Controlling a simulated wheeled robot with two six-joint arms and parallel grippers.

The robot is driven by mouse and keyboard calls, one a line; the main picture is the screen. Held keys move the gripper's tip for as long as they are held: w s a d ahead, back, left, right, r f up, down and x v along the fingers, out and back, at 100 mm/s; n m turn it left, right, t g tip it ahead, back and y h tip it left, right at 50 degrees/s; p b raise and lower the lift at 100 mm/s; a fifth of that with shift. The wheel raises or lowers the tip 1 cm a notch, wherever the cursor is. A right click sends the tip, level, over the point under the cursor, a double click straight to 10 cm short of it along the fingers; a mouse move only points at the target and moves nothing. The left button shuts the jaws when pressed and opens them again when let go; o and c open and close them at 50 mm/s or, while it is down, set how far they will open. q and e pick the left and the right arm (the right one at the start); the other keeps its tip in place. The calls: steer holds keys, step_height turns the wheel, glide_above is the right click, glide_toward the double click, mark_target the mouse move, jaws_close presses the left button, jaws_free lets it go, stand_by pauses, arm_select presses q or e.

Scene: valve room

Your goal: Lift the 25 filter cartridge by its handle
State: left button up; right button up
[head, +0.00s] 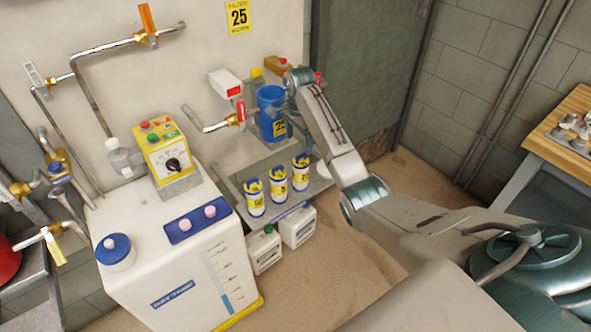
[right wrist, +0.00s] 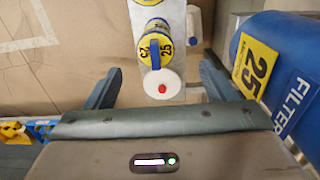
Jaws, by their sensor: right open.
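Three filter cartridges with yellow labels and blue parts stand in a row on the low shelf: the left one (head: 255,197), the middle one (head: 279,186) and the right one (head: 301,171). Their numbers are too small to read in the head view. In the right wrist view a cartridge marked 25 (right wrist: 152,42) has a yellow top crossed by a blue handle. My right gripper (right wrist: 160,82) is open and empty, with this cartridge beyond its fingers, apart from them. In the head view my arm hides its fingers. My left gripper is out of view.
A blue filter housing marked 25 (head: 271,110) stands by the wall, close right of my right gripper in the wrist view. A white disc with a red knob (right wrist: 163,86) lies beside the cartridge. White jugs (head: 298,228) stand below the shelf. A white tank (head: 165,260) is left.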

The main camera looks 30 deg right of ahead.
mark_target(301, 156)
steer(key=f, duration=0.3)
steer(key=shift+s+f, duration=0.15)
steer(key=shift+s, duration=0.25)
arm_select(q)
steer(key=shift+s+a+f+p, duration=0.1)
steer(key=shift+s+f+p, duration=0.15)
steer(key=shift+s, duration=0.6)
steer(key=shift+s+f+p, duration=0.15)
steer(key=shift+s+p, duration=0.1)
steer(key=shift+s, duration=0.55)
arm_select(e)
steer(key=shift+d+f, duration=0.2)
steer(key=shift+f, duration=2.7)
steer(key=shift+c, duration=0.2)
steer(key=c, duration=1.4)
